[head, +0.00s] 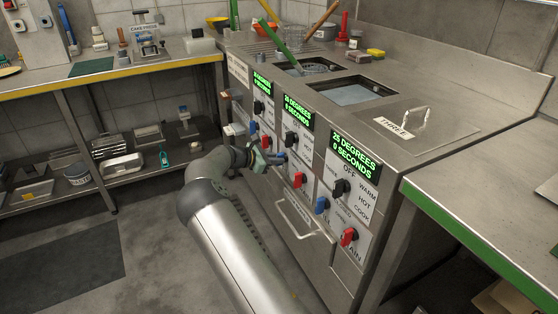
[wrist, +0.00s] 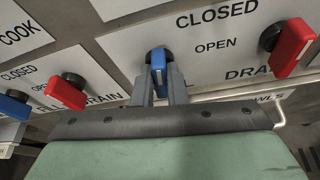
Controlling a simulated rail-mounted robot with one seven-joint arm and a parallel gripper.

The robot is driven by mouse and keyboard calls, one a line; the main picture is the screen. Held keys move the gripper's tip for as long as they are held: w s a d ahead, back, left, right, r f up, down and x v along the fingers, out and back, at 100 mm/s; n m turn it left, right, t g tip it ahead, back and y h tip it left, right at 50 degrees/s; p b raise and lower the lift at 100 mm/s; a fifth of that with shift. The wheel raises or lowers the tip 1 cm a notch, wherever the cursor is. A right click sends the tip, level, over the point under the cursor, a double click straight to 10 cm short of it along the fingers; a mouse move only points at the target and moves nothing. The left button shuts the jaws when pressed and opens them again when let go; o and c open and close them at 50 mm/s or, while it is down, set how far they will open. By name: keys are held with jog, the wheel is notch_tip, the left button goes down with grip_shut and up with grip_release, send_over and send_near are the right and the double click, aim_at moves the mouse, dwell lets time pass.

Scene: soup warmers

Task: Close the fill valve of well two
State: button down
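The fill valve of well two is the blue handle (wrist: 157,68) on the middle control panel of the steel soup warmer. In the wrist view it points down the picture, on a dark round base. My gripper (wrist: 162,88) has its two fingers close together on either side of this handle, with little or no gap. In the head view my gripper (head: 272,158) is at the middle panel, below its black knob (head: 291,138), and partly covers the blue handle.
The red drain handle (wrist: 293,45) of the same panel is to the right. Left are well one's red handle (wrist: 66,93) and blue handle (wrist: 15,105). Well three's blue handle (head: 321,205) and a metal drawer pull (head: 300,222) are nearby. Open floor (head: 130,225) lies left.

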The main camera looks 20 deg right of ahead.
jog(key=shift+r+n+p, duration=0.1)
jog(key=shift+n+p, duration=0.3)
jog(key=shift+p, duration=0.85)
jog(key=shift+w+n+g+p, duration=0.15)
jog(key=shift+n+g+p, duration=0.25)
jog(key=shift+g+p, duration=0.25)
jog(key=c, duration=1.4)
grip_release()
jog(key=shift+c, duration=0.2)
jog(key=shift+a, duration=0.1)
